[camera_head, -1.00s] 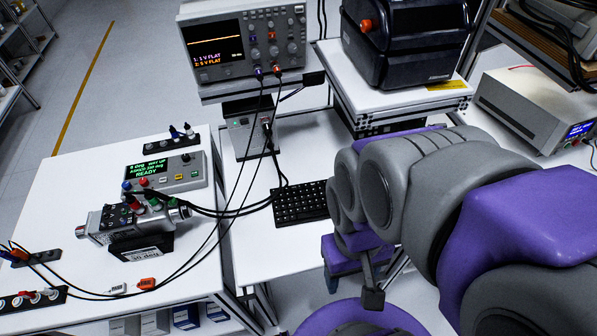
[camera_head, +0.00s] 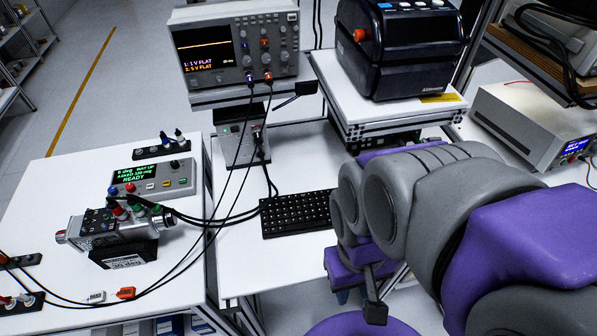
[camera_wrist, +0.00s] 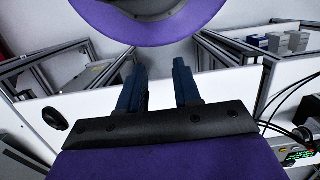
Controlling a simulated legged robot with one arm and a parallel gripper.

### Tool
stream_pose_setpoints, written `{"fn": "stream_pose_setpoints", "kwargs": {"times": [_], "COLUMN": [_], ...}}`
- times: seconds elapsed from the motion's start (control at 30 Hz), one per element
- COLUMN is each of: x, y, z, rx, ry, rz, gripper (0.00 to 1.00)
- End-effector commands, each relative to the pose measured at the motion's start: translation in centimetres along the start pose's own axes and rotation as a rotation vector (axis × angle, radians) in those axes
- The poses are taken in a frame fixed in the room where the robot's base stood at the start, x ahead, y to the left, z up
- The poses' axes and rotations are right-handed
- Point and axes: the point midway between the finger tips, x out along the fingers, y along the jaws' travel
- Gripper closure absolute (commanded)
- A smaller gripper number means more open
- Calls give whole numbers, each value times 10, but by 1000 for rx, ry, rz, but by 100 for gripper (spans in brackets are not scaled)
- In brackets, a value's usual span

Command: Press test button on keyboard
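The black keyboard (camera_head: 296,214) lies flat on the white table in the middle of the head view. My arm hides its right end, and its single key labels are too small to read. My gripper (camera_head: 374,290) hangs at the right, in front of the keyboard and apart from it. In the wrist view my gripper (camera_wrist: 158,82) has two dark fingers with a clear gap and nothing between them. I cannot make out the keyboard in the wrist view.
A test box (camera_head: 152,177) with a green READY display and a cabled servo (camera_head: 118,228) stand on the left bench. The oscilloscope (camera_head: 235,45) and black printer (camera_head: 400,50) stand behind. Black cables (camera_head: 237,160) run left of the keyboard.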

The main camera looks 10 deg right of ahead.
Motion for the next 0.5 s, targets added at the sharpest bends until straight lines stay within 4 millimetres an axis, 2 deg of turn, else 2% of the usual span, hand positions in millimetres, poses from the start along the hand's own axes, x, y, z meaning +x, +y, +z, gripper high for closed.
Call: {"fn": "stream_pose_setpoints", "kwargs": {"times": [0.03,0.33,0.5], "x": [0,0,0], "y": [0,0,0], "z": [0,0,0], "rx": [0,0,0], "ry": [0,0,0], "rz": [0,0,0], "gripper": [72,100,100]}}
